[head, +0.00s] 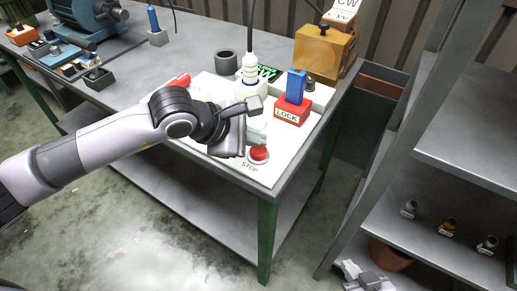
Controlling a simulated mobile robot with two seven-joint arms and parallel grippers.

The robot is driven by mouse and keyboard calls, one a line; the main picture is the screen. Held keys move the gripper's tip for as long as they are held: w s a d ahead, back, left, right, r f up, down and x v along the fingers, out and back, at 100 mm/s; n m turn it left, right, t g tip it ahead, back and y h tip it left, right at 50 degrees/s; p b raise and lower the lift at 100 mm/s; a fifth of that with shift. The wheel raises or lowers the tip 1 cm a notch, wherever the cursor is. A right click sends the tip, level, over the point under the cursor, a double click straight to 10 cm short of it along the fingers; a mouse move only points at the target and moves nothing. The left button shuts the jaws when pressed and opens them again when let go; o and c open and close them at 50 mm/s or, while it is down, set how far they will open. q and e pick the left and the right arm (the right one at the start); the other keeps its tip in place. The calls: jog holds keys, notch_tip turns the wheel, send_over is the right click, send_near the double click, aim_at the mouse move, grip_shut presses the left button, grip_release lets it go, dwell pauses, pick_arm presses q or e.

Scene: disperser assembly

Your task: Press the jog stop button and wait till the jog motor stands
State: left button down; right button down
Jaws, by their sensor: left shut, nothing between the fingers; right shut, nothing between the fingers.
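The red stop button (259,154) sits on a white panel (258,180) at the front corner of the workbench, with a STOP label beside it. My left gripper (230,151) is shut and empty, just left of the button. Whether its fingertips touch the button or panel I cannot tell. The arm hides part of the panel. A blue motor (92,20) stands at the far left of the bench; whether it is the jog motor, or turning, cannot be told.
A red LOCK block (292,110) with a blue top, a white corded plug (250,72) and an amber box (323,52) stand behind the button. A grey shelf unit (470,130) with small fittings is at right. The bench front edge is close to the button.

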aim_at(255, 152)
pick_arm(q)
jog(key=shift+f+b, duration=0.25)
jog(key=shift+b, duration=0.05)
jog(key=shift+f+b, duration=1)
dwell(0.9)
jog(key=shift+r, duration=0.2)
jog(key=shift+r+p, duration=0.55)
jog(key=shift+r, duration=0.6)
jog(key=shift+r+p, duration=1.05)
jog(key=shift+r, duration=1.55)
jog(key=shift+f, duration=0.1)
